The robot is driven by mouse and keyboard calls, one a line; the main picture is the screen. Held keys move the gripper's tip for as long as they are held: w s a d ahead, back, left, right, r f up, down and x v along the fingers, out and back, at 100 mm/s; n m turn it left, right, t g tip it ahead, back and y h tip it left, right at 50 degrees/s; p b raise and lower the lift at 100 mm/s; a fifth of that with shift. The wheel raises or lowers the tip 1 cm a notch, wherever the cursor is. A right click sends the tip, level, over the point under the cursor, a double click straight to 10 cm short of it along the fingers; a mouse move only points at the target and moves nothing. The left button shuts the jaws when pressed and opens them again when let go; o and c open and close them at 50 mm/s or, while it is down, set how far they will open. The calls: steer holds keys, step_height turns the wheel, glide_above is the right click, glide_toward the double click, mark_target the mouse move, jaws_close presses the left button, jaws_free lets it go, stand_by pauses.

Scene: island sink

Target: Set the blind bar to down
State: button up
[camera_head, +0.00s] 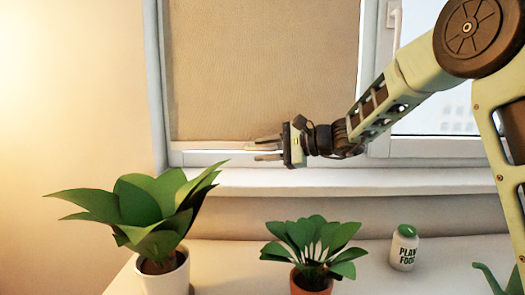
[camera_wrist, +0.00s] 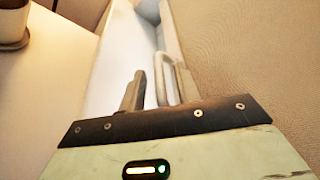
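The tan blind (camera_head: 262,70) covers the left window pane almost to the bottom of its frame. Its pale lower bar (camera_head: 212,145) lies just above the bottom window frame. The blind's tan fabric also fills the right of the wrist view (camera_wrist: 258,60). My gripper (camera_head: 262,149) is in front of the bar's right part, with its fingers pointing left. The fingers are apart, one above the other, and a gap shows between them. In the wrist view, my gripper (camera_wrist: 153,88) is beside the fabric. I cannot tell whether it touches the bar.
A white sill (camera_head: 330,182) runs below the window. A large plant (camera_head: 150,210) in a white pot, a smaller plant (camera_head: 313,245) in a terracotta pot and a plant food jar (camera_head: 404,248) stand on the counter below. A window handle (camera_head: 396,22) is at upper right.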

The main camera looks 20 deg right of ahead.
steer(key=v, duration=1.6)
steer(key=shift+s+d, duration=0.2)
